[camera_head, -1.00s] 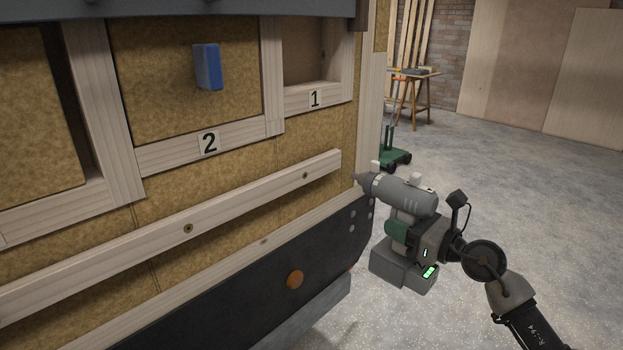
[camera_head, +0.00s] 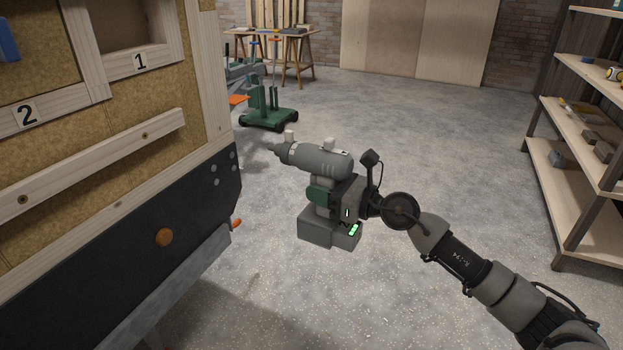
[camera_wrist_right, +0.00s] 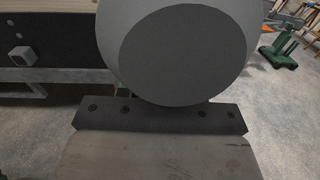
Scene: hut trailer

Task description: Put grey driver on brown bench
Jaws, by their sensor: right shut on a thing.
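The grey driver (camera_head: 318,160) is in the middle of the head view, held up in the air with its tip to the left and its battery block low. My right gripper (camera_head: 345,195) is shut on it from the right, and the driver partly hides the fingers. In the right wrist view a large grey round part, probably the driver's rear (camera_wrist_right: 180,50), fills the top middle. A brown wooden trestle bench (camera_head: 296,42) stands far off at the back wall, with tools on it. My left gripper is not in view.
The panelled trailer wall (camera_head: 100,160) with its dark skirt is close on the left. A green wheeled stand (camera_head: 268,118) is on the floor before the bench. Wooden shelves (camera_head: 575,165) stand at the right. The concrete floor (camera_head: 420,125) between them is open.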

